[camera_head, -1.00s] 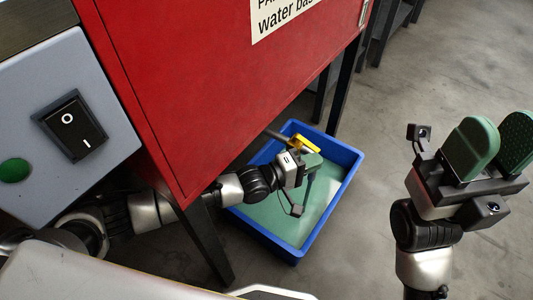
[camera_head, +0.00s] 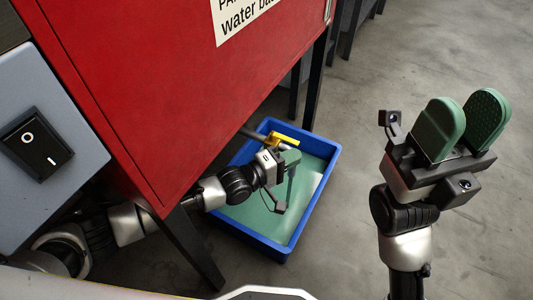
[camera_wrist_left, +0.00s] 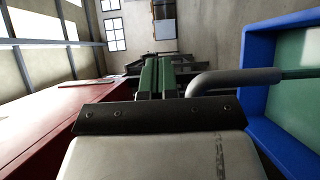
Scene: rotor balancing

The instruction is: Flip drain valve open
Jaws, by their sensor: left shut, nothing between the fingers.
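The drain valve's yellow handle (camera_head: 284,138) shows in the head view at the end of a grey drain pipe (camera_head: 252,132) coming from under the red cabinet. The handle looks roughly in line with the pipe. My left gripper (camera_head: 291,158) is shut and empty just below and in front of the handle; I cannot tell whether they touch. In the left wrist view its green fingers (camera_wrist_left: 157,77) are together, with the curved grey pipe (camera_wrist_left: 235,80) beside them. A greenish stream (camera_wrist_left: 300,73) runs from the pipe's end toward the tub. My right gripper (camera_head: 463,125) is open and empty, far right.
A blue tub (camera_head: 325,185) with pale green liquid (camera_head: 250,210) stands on the floor under the pipe. The red cabinet (camera_head: 180,90) overhangs my left arm, with dark legs (camera_head: 192,250) near it. A grey switch box (camera_head: 60,140) is at left. Floor at right is clear.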

